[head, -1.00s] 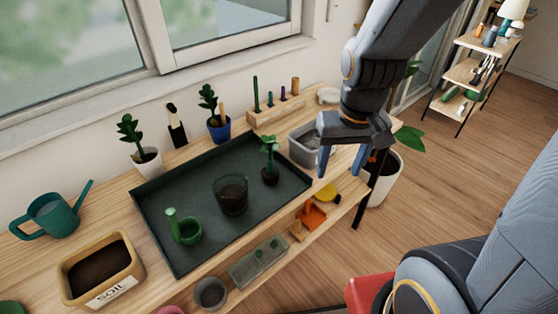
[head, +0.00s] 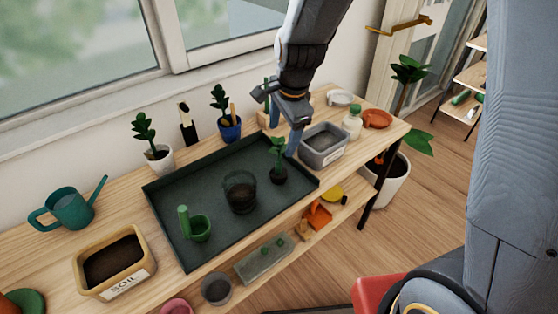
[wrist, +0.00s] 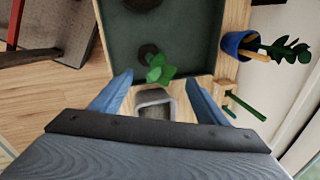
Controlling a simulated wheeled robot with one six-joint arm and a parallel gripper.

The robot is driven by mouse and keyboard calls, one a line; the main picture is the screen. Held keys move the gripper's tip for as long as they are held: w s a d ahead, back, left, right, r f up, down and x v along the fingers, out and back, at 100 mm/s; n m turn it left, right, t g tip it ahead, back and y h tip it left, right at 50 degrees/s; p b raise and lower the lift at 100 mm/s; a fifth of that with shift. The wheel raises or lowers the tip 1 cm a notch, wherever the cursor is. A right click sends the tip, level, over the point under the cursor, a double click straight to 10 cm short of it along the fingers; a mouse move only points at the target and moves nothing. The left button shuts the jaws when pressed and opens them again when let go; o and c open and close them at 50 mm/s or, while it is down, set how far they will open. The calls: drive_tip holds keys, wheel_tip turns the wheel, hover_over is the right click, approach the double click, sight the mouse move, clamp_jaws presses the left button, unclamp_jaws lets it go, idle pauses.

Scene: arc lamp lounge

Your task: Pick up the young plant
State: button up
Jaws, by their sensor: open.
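The young plant (head: 278,152) has green leaves and a dark soil plug. It stands upright on the dark green tray (head: 172,222), near the tray's right end. In the wrist view the plant (wrist: 159,69) shows from above, with its leaves between the lines of my fingers. My gripper (head: 282,140) is open and empty, close to the plant's leaves on the right and rear side. In the wrist view my gripper (wrist: 158,80) has its two blue fingers spread wide. I cannot tell whether a finger touches a leaf.
A glass pot with soil (head: 241,193) and a green cup (head: 197,228) stand on the tray. A grey bin (head: 324,146) is right of my gripper. Behind the tray are a blue pot (head: 229,131) and a white pot (head: 159,160), both with plants.

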sight(279, 143)
drive_tip(key=shift+s+a+p+x, duration=0.15)
drive_tip(key=shift+p+x, duration=0.3)
drive_tip(key=shift+x, duration=0.7)
drive_tip(key=shift+s+a+p+x, duration=0.15)
drive_tip(key=shift+p+x, duration=0.25)
drive_tip(key=shift+x, duration=1.55)
drive_tip(key=c, duration=1.5)
drive_tip(key=shift+r, duration=0.1)
